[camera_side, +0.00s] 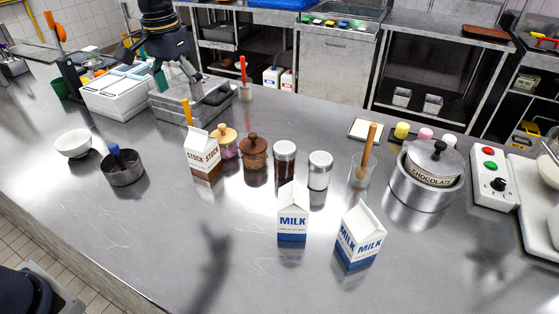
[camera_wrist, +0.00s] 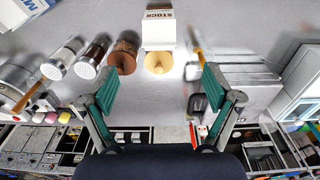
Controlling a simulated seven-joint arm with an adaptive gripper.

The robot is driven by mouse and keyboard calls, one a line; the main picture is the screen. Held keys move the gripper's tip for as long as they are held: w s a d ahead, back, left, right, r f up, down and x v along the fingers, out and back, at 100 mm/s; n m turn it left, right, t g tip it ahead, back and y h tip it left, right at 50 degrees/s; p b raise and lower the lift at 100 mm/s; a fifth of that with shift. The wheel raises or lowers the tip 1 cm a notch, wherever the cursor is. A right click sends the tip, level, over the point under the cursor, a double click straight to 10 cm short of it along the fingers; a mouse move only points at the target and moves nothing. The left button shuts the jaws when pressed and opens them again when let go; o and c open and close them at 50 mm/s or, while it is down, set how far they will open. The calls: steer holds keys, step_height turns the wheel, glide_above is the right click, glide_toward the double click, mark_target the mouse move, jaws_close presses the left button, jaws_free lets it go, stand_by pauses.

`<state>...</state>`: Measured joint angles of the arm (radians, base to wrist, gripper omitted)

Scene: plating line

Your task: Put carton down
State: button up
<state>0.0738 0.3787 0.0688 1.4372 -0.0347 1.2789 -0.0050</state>
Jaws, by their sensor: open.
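A brown-and-white stock carton (camera_side: 204,152) stands upright on the steel counter; its label also shows at the top middle of the wrist view (camera_wrist: 158,32). Two blue-and-white milk cartons, one (camera_side: 293,212) upright at the front middle and another (camera_side: 360,235) to its right, stand on the counter. My gripper (camera_side: 178,82) is above the grey metal container at the back left, apart from all the cartons. In the wrist view its teal finger pads (camera_wrist: 158,90) are spread wide with nothing held between them.
Several lidded jars and shakers (camera_side: 284,160) stand right of the stock carton. A chocolate pot (camera_side: 432,165) and a button box (camera_side: 492,177) stand at the right. A small pot (camera_side: 122,166) and a white bowl (camera_side: 73,143) are at the left. The front-left counter is clear.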

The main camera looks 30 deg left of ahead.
steer(key=s+r+t, duration=0.2)
steer(key=s, duration=0.8)
steer(key=s+a+r+t, duration=0.1)
steer(key=s+r+t, duration=0.1)
steer(key=s, duration=0.8)
steer(key=shift+o, duration=0.5)
steer(key=shift+t, duration=0.5)
steer(key=s+f, duration=0.2)
steer(key=s, duration=0.1)
steer(key=s+f, duration=0.1)
steer(key=s, duration=0.1)
steer(key=shift+a, duration=0.1)
